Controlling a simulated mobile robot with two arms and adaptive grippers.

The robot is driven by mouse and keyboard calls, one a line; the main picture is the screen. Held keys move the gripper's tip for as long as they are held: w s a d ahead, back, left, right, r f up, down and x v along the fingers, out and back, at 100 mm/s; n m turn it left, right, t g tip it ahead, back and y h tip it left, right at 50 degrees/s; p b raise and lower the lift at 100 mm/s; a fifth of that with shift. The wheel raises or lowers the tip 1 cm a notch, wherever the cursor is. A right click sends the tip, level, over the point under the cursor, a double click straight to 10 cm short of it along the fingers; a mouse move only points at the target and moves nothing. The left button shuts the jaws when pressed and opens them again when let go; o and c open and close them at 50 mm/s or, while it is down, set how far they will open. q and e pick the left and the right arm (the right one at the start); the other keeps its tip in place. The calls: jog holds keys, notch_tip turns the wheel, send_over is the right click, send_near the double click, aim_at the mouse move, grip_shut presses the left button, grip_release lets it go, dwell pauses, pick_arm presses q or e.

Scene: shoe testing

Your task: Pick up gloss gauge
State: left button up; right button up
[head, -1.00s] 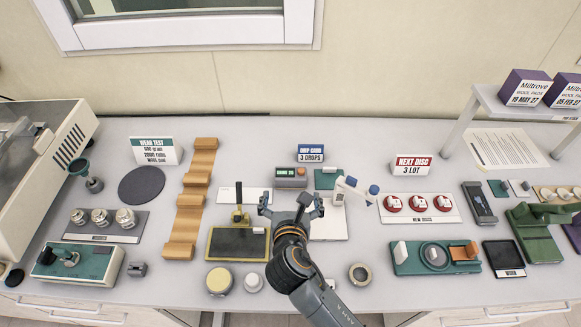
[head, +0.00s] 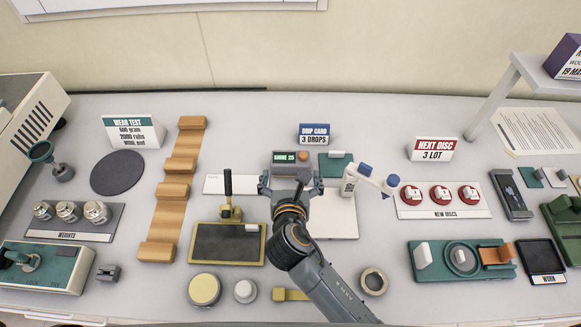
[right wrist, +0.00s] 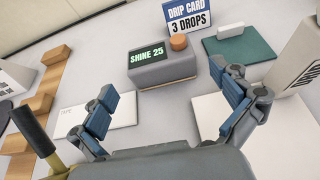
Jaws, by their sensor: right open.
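The gloss gauge (head: 291,163) is a small grey box with a green display reading "SHINE 25" and an orange knob. It stands on the table behind my right gripper (head: 290,184). In the right wrist view the gauge (right wrist: 162,68) lies ahead, between the two blue-padded fingers of the right gripper (right wrist: 168,108). The fingers are spread apart and do not appear to touch it. My left gripper is not in view.
A white dropper bottle (head: 350,178) is to the right. A black-handled tool (head: 229,195) stands on the left.

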aim_at(290, 163)
jog(key=shift+x, duration=0.85)
jog(key=p+x, duration=0.1)
jog(key=x, duration=0.4)
jog(key=shift+a, duration=0.1)
jog(key=shift+w+f, duration=0.25)
jog(key=shift+w, duration=0.15)
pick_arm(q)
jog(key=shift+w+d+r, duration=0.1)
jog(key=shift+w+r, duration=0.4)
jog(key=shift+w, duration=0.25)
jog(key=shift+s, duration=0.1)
pick_arm(e)
jog(key=shift+r, duration=0.15)
jog(key=c, duration=1.2)
